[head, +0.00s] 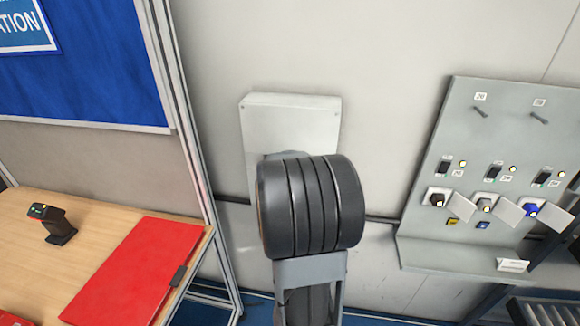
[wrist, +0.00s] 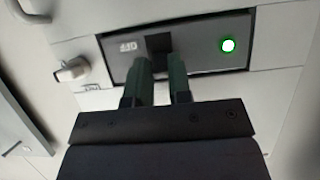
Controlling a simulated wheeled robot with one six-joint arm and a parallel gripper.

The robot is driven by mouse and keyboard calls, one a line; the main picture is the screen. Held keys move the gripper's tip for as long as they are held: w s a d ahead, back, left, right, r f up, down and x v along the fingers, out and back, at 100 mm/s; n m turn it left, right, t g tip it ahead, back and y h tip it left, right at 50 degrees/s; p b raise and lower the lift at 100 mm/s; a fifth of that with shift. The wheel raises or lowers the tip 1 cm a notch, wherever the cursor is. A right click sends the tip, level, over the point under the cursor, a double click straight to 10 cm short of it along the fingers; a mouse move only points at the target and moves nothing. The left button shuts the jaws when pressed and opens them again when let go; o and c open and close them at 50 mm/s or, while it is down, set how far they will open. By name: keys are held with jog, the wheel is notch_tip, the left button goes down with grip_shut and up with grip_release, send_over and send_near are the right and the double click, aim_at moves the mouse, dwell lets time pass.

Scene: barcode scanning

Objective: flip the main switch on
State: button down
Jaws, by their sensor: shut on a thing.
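The main switch (wrist: 158,43) is a small dark block on a dark grey plate, seen in the wrist view. A round lamp (wrist: 228,45) with a green ring glows to its right, and a small pale marking is to its left. My gripper (wrist: 160,62) reaches up to the switch, with its two dark green fingers shut on it. In the head view, a pale grey wall box (head: 290,112) stands behind my arm. My arm covers its lower part and hides my gripper and the switch there.
A light knob or latch (wrist: 72,70) sits left of the plate. A grey panel (head: 430,215) with switches, lamps and plugs hangs at right. A wooden table (head: 95,212) at left holds a scanner (head: 58,228) and a red folder (head: 130,270). A metal frame post stands between.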

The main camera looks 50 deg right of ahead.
jog(key=shift+f, duration=0.1)
jog(key=c, duration=1)
grip_release()
jog(key=shift+c, duration=0.2)
jog(key=shift+s, duration=0.1)
jog(key=v, duration=1.3)
jog(key=shift+a+r, duration=0.25)
jog(key=shift+a, duration=0.05)
jog(key=shift+s, duration=0.15)
